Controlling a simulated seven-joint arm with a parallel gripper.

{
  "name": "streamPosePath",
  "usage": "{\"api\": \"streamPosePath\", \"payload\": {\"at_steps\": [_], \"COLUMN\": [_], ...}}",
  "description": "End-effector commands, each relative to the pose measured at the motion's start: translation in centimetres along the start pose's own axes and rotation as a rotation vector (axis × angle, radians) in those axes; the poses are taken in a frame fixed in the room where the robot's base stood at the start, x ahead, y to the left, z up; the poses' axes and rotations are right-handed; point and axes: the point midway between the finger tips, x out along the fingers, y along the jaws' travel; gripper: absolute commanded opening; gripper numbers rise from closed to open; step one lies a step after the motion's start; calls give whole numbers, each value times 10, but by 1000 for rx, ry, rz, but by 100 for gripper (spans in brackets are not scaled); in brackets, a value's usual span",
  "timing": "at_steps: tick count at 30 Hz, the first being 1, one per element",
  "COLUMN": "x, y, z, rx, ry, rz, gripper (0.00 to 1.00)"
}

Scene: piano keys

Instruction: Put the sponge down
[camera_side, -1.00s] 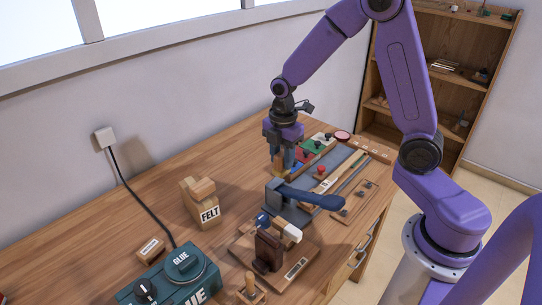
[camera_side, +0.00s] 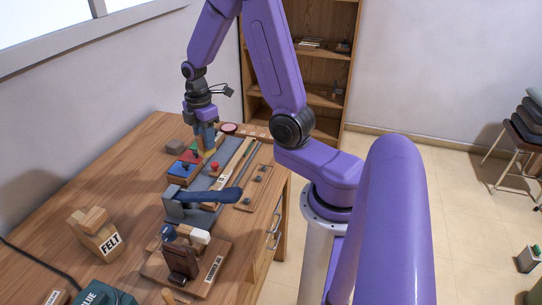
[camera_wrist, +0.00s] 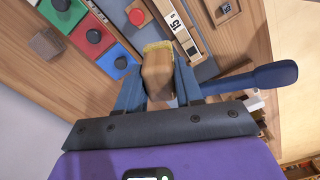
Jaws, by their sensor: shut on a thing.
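The sponge (camera_wrist: 157,47) shows in the wrist view as a yellow, rough-edged strip at the far end of a brown wooden block (camera_wrist: 157,76). My gripper (camera_wrist: 160,85) has its two blue fingers on either side of this block, shut on it. In the side view my gripper (camera_side: 207,146) points down over the far part of the workbench, beside the coloured panels. The sponge is mostly hidden there by the fingers. I cannot tell whether it touches the surface below.
Bare bench (camera_side: 130,165) lies left.

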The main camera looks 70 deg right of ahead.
Motion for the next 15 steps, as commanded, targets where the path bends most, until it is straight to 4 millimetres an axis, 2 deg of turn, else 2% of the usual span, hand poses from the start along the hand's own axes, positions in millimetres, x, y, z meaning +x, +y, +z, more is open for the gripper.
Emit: {"api": "streamPosePath", "payload": {"at_steps": [1, 6, 15], "x": [0, -1, -1], "y": [-1, -7, -31], "z": [12, 46, 100], "rx": [48, 193, 446], "ry": [0, 0, 0], "rz": [1, 2, 1], "gripper": [6, 6, 6]}}
